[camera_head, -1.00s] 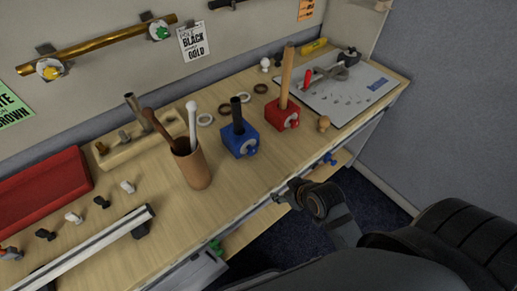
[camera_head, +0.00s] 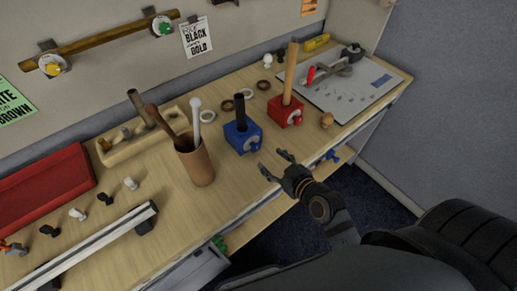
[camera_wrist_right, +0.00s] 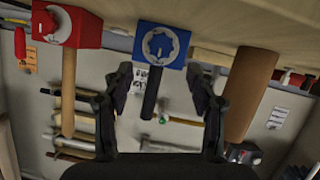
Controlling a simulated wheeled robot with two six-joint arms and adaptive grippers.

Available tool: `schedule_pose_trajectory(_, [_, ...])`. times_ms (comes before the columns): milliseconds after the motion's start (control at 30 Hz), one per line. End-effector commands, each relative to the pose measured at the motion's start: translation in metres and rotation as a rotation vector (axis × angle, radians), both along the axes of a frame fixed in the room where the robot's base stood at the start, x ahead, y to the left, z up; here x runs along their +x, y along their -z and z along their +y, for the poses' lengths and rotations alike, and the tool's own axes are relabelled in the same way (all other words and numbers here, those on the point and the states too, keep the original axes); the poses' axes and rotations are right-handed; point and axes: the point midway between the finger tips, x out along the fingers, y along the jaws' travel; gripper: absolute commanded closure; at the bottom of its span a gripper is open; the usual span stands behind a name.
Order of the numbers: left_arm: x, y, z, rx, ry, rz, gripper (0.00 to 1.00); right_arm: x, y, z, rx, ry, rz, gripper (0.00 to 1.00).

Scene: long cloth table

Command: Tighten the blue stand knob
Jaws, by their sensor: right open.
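The blue stand (camera_head: 240,138) is a blue block on the table with a dark rod upright in it. Its blue knob (camera_head: 256,146) is on the front face, over a pale round plate. My right gripper (camera_head: 271,161) is open and empty in front of the block at the table's front edge, apart from the knob. In the right wrist view, which is upside down, the blue knob (camera_wrist_right: 160,48) lies ahead between the spread fingers of the right gripper (camera_wrist_right: 163,82). My left gripper is not in view.
The red stand (camera_head: 284,113) with a wooden rod is close on the right. A brown cup (camera_head: 199,167) with sticks stands on the left. A small wooden knob (camera_head: 327,120) lies right of the red stand. The tabletop before the blue stand is clear.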

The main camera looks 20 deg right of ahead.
Motion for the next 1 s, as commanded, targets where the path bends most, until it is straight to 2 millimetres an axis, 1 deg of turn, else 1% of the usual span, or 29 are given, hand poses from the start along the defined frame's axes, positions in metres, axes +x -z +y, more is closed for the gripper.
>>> schedule_pose_trajectory(33, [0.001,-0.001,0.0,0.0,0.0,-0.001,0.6,0.011,0.001,0.003,0.006,0.002,-0.003,0.42])
schedule_pose_trajectory(200, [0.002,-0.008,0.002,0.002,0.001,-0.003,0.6,0.044,0.015,0.012,0.005,0.001,0.0,0.42])
schedule_pose_trajectory(300, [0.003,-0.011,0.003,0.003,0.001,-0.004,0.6,0.06,0.022,0.017,0.005,-0.001,0.0,0.42])
schedule_pose_trajectory(400, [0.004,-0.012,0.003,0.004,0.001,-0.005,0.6,0.071,0.028,0.02,0.002,0.0,0.001,0.42])
schedule_pose_trajectory(533, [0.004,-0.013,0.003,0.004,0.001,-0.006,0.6,0.078,0.032,0.022,0.001,-0.001,0.001,0.42])
schedule_pose_trajectory(767, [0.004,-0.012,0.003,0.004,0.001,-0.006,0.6,0.078,0.033,0.022,0.001,-0.001,0.002,0.42])
schedule_pose_trajectory(867, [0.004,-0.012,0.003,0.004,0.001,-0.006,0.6,0.078,0.033,0.022,0.001,-0.001,0.002,0.53])
schedule_pose_trajectory(1000, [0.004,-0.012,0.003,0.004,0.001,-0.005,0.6,0.078,0.032,0.022,0.001,-0.001,0.002,0.72])
